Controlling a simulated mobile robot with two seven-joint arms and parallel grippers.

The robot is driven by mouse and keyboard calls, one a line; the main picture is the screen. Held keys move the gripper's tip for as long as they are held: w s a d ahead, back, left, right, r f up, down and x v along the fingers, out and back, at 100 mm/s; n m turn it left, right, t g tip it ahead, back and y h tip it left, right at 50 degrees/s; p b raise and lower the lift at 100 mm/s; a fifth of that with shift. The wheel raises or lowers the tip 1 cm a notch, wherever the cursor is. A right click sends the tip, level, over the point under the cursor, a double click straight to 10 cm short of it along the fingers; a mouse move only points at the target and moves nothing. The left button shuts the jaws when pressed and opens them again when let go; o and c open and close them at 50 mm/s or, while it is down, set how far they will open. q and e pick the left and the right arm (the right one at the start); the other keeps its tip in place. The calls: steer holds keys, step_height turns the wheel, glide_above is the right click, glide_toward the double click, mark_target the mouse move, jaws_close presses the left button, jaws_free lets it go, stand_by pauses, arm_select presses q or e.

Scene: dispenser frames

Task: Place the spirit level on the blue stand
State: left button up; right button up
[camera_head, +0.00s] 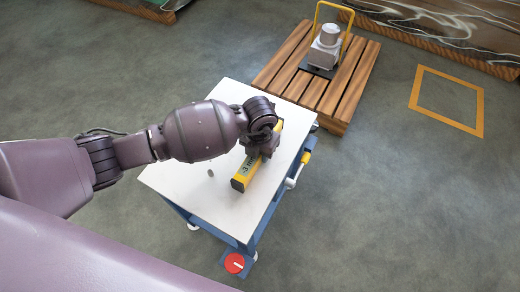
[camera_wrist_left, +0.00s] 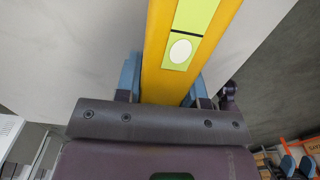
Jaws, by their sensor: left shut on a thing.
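The yellow spirit level (camera_head: 243,178) has a green label strip and lies lengthwise over the white-topped table. Its far end shows beyond my left gripper (camera_head: 263,146), which is shut around its middle. In the left wrist view the level (camera_wrist_left: 182,75) runs between the two blue fingers of my left gripper (camera_wrist_left: 162,80). I cannot tell whether the level touches the tabletop. The table (camera_head: 208,200) has a blue frame (camera_head: 250,238); I see no separate blue stand. My right gripper is not in view.
A small grey spot (camera_head: 210,173) marks the tabletop. A red disc (camera_head: 234,263) sits low at the table's near corner. A wooden pallet (camera_head: 342,97) behind carries a grey device (camera_head: 325,50) with a yellow hoop. A yellow square outline (camera_head: 477,105) marks open floor at right.

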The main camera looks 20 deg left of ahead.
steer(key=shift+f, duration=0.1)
arm_select(q)
steer(key=o, duration=1.1)
steer(key=shift+f, duration=0.1)
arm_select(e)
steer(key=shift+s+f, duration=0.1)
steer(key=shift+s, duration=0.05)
arm_select(q)
steer(key=r+p, duration=0.1)
steer(key=r, duration=0.4)
steer(key=shift+w+p, duration=0.2)
steer(key=shift+p, duration=0.1)
step_height(320, 180, up, 6)
steer(key=shift+s+f+p, duration=0.1)
steer(key=shift+p, duration=0.85)
steer(key=shift+s+r, duration=0.1)
steer(key=shift+r, duration=0.65)
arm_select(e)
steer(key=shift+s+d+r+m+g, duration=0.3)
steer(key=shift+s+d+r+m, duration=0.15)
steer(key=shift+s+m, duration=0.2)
